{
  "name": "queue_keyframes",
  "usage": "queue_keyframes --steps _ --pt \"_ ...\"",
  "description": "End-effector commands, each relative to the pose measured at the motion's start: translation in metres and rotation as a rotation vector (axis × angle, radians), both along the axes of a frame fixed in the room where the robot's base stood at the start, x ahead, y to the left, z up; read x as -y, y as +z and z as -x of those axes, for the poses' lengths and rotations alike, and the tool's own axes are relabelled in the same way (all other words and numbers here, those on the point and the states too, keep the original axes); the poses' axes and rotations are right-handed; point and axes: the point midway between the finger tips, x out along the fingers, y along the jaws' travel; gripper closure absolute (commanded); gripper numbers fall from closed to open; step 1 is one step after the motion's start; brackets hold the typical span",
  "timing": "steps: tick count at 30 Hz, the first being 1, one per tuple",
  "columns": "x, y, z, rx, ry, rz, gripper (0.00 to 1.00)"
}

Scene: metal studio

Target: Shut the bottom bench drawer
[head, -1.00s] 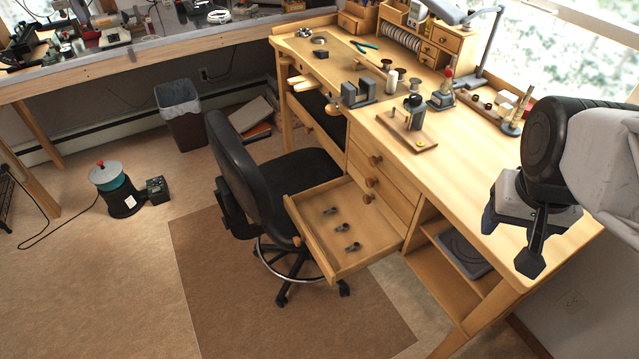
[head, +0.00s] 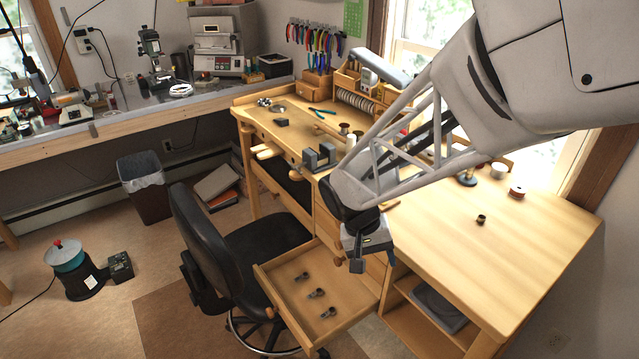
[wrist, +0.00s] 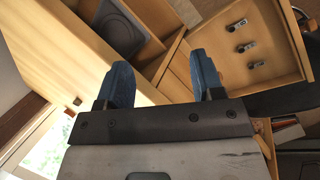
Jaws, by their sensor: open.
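The bottom bench drawer (head: 347,326) is pulled out from the wooden bench (head: 480,255), and several small dark metal parts lie in it. In the wrist view the open drawer (wrist: 275,76) is at the upper right, with some of the parts (wrist: 246,47) inside. My gripper (head: 357,262) is above the drawer's inner right end, close to the bench front in the head view. In the wrist view its two blue fingers (wrist: 160,82) are apart with nothing between them. My arm hides part of the bench front and the drawers above.
A black office chair (head: 270,240) stands left of the open drawer, close to it. An open shelf (head: 440,305) lies right of the drawer. Tools, a small spool (head: 517,192) and a dark cup (head: 481,219) stand on the bench top. Open floor lies in front.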

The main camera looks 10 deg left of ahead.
Motion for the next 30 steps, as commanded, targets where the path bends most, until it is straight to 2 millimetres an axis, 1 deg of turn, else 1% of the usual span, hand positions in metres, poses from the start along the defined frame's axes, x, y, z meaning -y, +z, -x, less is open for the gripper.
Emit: queue_keyframes --steps 1,6,11,15,22,30 --pt "-0.011 -0.012 -0.003 -0.011 0.014 0.021 0.39" --pt "-0.045 -0.047 -0.012 -0.028 0.045 0.09 0.39" --pt "-0.076 -0.082 -0.017 -0.035 0.079 0.155 0.39" --pt "-0.104 -0.115 -0.017 -0.037 0.11 0.213 0.39" --pt "-0.148 -0.172 -0.01 -0.027 0.167 0.309 0.39" --pt "-0.192 -0.24 0.007 0.003 0.239 0.415 0.39"
